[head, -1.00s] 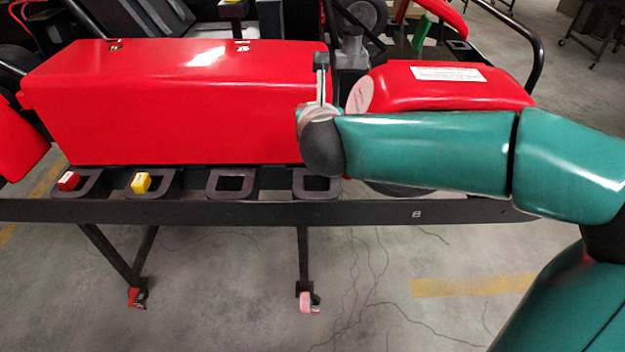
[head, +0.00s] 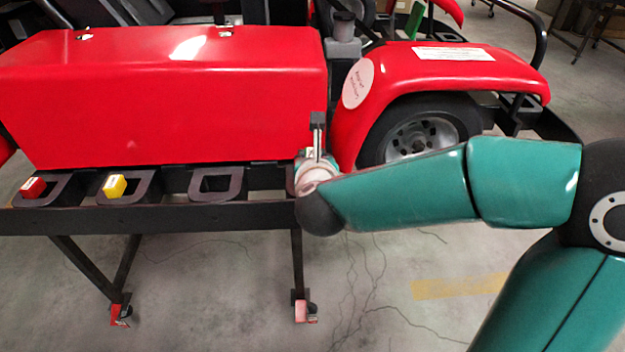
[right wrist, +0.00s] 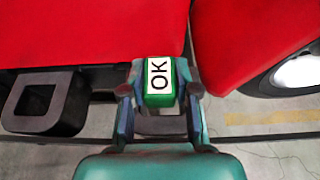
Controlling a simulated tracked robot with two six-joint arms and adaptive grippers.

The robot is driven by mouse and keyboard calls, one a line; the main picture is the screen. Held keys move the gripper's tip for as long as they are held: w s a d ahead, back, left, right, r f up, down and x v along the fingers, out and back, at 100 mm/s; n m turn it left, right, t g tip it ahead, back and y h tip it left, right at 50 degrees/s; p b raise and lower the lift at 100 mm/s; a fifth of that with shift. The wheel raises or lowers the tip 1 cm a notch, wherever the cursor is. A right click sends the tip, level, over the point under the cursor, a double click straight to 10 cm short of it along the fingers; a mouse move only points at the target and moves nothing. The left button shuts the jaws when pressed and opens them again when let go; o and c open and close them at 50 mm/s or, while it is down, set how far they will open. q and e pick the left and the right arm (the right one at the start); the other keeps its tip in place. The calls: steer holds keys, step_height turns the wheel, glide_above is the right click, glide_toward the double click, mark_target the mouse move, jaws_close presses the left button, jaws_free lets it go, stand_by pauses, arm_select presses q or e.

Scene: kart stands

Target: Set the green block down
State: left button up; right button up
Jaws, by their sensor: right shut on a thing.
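The green block (right wrist: 158,98) has a white label reading OK on its top. In the right wrist view it sits between the fingers of my right gripper (right wrist: 160,105), which is shut on it. In the head view my right gripper (head: 317,135) is over the stand's front edge, by the right end of the red body panel; I cannot make out the block there. A holder with a square opening (right wrist: 42,100) is left of the block in the right wrist view, apart from it. What lies directly under the block is hidden. My left gripper is not in view.
The black stand rail (head: 150,218) carries a red block (head: 33,187) and a yellow block (head: 115,186) in holders, and an empty holder (head: 222,184). The red side panel (head: 170,100) rises behind them. A wheel (head: 415,135) and red fender (head: 460,72) are at right.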

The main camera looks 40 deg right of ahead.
steer(key=shift+f+b, duration=0.6)
steer(key=shift+f, duration=1.7)
steer(key=shift+f, duration=0.1)
steer(key=shift+f, duration=0.1)
steer(key=o, duration=0.9)
steer(key=shift+r, duration=0.2)
